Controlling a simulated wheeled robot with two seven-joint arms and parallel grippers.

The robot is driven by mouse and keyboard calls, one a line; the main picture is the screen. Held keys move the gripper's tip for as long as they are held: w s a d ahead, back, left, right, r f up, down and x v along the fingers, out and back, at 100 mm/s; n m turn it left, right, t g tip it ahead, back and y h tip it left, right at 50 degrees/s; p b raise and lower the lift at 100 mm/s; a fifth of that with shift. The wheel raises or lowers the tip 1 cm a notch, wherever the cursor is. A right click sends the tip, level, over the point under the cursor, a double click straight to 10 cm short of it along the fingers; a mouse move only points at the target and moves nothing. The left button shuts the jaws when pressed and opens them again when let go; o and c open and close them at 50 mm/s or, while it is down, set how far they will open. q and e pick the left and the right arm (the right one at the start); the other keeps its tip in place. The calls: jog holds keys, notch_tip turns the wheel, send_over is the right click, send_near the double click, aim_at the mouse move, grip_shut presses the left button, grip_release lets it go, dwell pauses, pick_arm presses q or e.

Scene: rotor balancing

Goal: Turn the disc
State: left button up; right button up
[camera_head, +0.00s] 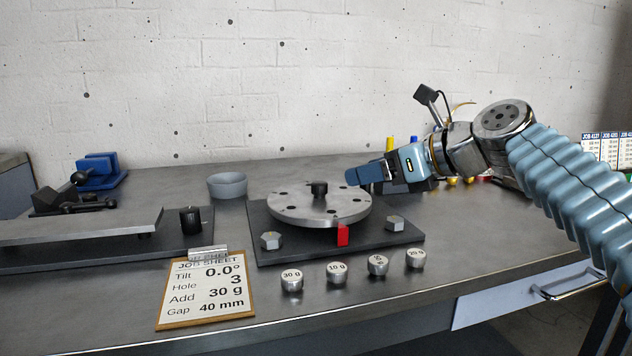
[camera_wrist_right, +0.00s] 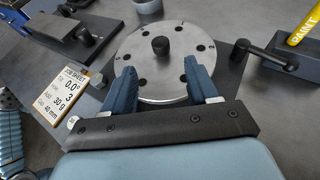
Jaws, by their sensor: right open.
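The round metal disc (camera_head: 318,207) lies flat on a dark base plate (camera_head: 265,240), with a black knob (camera_head: 319,189) at its centre and several holes around it. A red marker (camera_head: 343,235) stands at its front edge. In the right wrist view the disc (camera_wrist_right: 150,78) shows beyond the fingers, with its knob (camera_wrist_right: 161,45). My right gripper (camera_head: 358,177) is at the right rear of the disc. In the wrist view its open blue fingers (camera_wrist_right: 163,78) appear over the near part of the disc, with nothing between them. Contact cannot be told. My left gripper is not in view.
A job sheet (camera_head: 207,290) lies front left, reading hole 3, add 30 g. Several weights (camera_head: 337,272) line the front. A grey bowl (camera_head: 228,186) stands behind left. A balancing rail (camera_head: 80,225) lies left.

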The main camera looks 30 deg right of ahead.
aim_at(319, 183)
jog(key=b+x, duration=0.1)
jog(key=x, duration=0.9)
jog(key=shift+w+a+f, duration=0.2)
jog(key=shift+w+f, duration=0.05)
jog(key=shift+w, duration=0.05)
jog(key=shift+c, duration=0.2)
grip_shut()
